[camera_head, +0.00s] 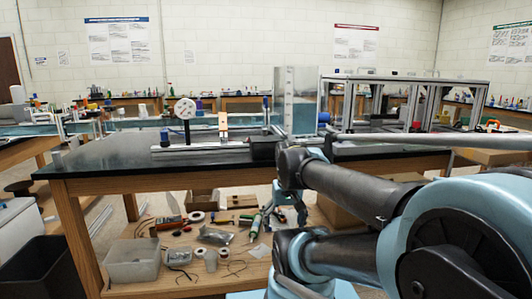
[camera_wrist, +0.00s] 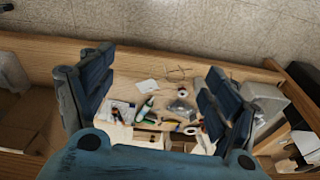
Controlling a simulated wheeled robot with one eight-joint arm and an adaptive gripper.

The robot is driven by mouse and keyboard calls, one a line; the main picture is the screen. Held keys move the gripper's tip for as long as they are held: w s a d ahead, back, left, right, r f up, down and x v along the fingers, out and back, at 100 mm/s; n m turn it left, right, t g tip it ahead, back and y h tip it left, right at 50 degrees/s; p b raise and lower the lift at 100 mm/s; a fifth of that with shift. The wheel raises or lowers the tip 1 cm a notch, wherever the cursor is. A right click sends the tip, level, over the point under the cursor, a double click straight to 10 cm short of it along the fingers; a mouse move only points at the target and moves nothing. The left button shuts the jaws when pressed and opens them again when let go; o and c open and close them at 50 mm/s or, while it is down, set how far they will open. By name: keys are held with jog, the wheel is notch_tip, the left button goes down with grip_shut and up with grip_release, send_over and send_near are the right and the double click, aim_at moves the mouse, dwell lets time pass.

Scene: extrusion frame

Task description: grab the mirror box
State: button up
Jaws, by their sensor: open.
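A tall, upright, silvery reflective box (camera_head: 302,98), which looks like the mirror box, stands on the dark tabletop (camera_head: 110,155) in the head view. My arm partly hides its foot. My gripper (camera_head: 288,212) hangs in front of the table's front edge, lower than the tabletop and the box. In the wrist view my gripper (camera_wrist: 152,105) is open with its two dark blue fingers wide apart and nothing between them. The wrist view looks down on the lower shelf; the mirror box cannot be made out there.
The wooden lower shelf (camera_head: 205,275) holds a grey bin (camera_head: 133,260), tape rolls, tools and other small items. On the tabletop, a dial on a stand (camera_head: 185,110) is left of the box and an aluminium extrusion frame (camera_head: 425,88) is right. A dark bin (camera_head: 45,268) stands lower left.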

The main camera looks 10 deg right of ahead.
jog(key=shift+o, duration=0.4)
jog(key=w+r+m+y, duration=0.1)
jog(key=w+r+m, duration=0.3)
jog(key=w+r, duration=0.3)
jog(key=w+r+m+g, duration=0.1)
jog(key=w+r+m, duration=0.3)
jog(key=w+r, duration=0.3)
notch_tip(320, 180, up, 5)
jog(key=shift+w+d+r+y, duration=0.1)
jog(key=shift+w+d+y, duration=0.1)
jog(key=shift+w+y, duration=0.2)
notch_tip(320, 180, up, 14)
jog(key=m+g+y, duration=0.1)
jog(key=m+y, duration=0.2)
jog(key=m, duration=0.6)
send_over(267, 138)
jog(key=d, duration=0.6)
jog(key=x, duration=0.7)
jog(key=s+x, duration=0.1)
jog(key=x, duration=0.3)
jog(key=shift+f, duration=0.35)
jog(key=shift+h, duration=0.3)
jog(key=shift+x, duration=2.65)
jog(key=shift+w, duration=0.1)
jog(key=c, duration=1.2)
